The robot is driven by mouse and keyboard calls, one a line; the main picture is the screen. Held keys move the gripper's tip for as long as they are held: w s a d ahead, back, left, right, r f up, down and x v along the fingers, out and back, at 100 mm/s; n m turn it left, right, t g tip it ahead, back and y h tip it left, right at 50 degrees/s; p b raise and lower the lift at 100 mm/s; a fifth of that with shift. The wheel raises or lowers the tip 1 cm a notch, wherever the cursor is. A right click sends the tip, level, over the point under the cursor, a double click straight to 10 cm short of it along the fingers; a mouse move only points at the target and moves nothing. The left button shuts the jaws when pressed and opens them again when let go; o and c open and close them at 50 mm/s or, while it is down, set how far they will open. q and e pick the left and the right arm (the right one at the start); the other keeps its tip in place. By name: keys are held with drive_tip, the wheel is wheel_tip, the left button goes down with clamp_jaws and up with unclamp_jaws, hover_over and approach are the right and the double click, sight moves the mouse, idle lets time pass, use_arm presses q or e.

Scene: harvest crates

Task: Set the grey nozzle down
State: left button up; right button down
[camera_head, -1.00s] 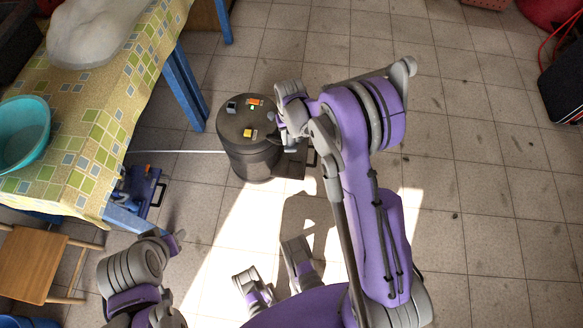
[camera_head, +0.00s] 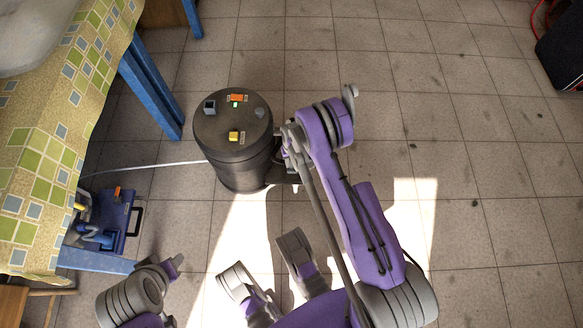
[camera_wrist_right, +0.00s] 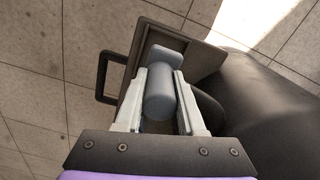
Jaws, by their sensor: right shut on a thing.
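The grey nozzle (camera_wrist_right: 160,95) is a smooth cylinder with a wider end. My right gripper (camera_wrist_right: 163,88) is shut on it, with one pale finger on each side. In the head view my right gripper (camera_head: 284,157) is low at the right side of a dark drum, and the nozzle cannot be made out there. Beyond the nozzle in the right wrist view is a dark-edged, brownish tray or case (camera_wrist_right: 204,57) with a black handle. I cannot tell whether the nozzle touches it. My left gripper (camera_head: 174,264) is at the lower left, its jaws unclear.
The dark drum (camera_head: 240,165) carries small grey, orange, green and yellow pieces on top. It also fills the right of the wrist view (camera_wrist_right: 270,110). A tiled-cloth table (camera_head: 45,180) and a blue case (camera_head: 118,220) stand at left.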

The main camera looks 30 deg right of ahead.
sight(292, 167)
drive_tip(key=shift+f+b, duration=0.55)
drive_tip(key=shift+f, duration=1.85)
drive_tip(key=shift+f, duration=0.1)
drive_tip(key=c, duration=0.5)
unclamp_jaws()
